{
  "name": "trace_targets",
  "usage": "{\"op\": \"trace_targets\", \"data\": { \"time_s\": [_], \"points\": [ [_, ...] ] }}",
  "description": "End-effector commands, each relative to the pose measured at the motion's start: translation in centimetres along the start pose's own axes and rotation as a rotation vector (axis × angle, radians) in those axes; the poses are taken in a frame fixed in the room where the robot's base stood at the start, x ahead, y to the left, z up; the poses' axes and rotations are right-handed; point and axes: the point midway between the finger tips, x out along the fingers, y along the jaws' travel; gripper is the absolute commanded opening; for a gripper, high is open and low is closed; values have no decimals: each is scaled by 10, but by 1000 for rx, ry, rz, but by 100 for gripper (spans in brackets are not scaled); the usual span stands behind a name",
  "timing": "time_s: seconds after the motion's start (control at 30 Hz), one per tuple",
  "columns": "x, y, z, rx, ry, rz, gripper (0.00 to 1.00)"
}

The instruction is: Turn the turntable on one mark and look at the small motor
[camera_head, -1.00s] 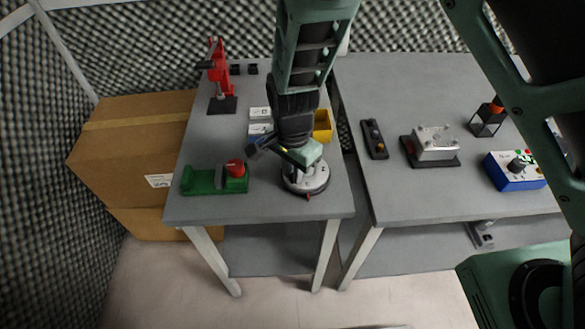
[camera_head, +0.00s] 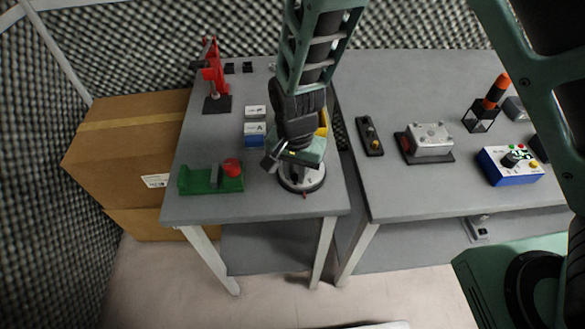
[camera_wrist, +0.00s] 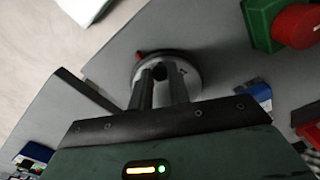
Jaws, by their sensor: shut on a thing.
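The turntable (camera_head: 303,184), a round pale disc on a dark base with a small red mark at its front, stands near the front right corner of the left table. It also shows in the wrist view (camera_wrist: 190,75), with the red mark at its left edge. My gripper (camera_wrist: 165,80) points down at it; its two dark fingers are close together and shut on the turntable's middle part. The exact grip is hidden behind the fingers. In the head view my gripper covers much of the disc. I cannot make out the small motor for certain.
Left of the turntable is a green fixture (camera_head: 198,181) with a red knob. Behind are blue-and-white boxes (camera_head: 255,134), a yellow bin (camera_head: 323,122) and a red press (camera_head: 215,75). The right table holds a metal box (camera_head: 430,139) and a blue control box (camera_head: 510,165).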

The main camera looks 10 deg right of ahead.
Motion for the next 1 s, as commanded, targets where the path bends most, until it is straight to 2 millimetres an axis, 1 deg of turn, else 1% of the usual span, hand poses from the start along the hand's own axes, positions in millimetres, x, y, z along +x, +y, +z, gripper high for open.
{"op": "trace_targets", "data": {
  "time_s": [1.0],
  "points": [
    [-1,23,-7,-507,1,-2,0]
  ]
}}
